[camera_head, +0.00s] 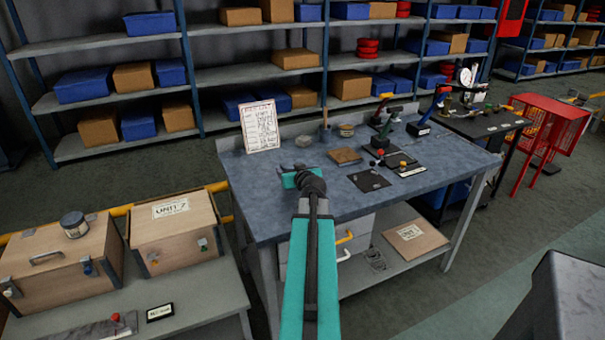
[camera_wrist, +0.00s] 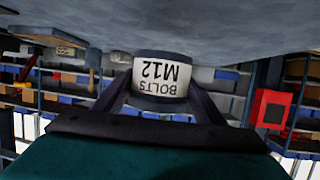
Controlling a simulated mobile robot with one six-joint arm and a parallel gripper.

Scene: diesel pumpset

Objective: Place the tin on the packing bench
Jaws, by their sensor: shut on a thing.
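The tin (camera_wrist: 162,75) is dark with a white label reading BOLTS M12. It shows upside down in the wrist view, between the two fingers of my gripper (camera_wrist: 160,105), which is shut on it. In the head view my gripper (camera_head: 300,172) is over the left front part of a grey-topped bench (camera_head: 265,212), and the tin is mostly hidden there by the gripper. In the wrist view the tin's base is close to the grey bench top; I cannot tell if it touches.
A white notice board (camera_head: 260,126) stands behind my gripper. A wooden block (camera_head: 345,156), dark plates (camera_head: 369,180) and tools lie to the right. Another jar (camera_head: 74,224) sits on a wooden case at left. The bench's front right is clear.

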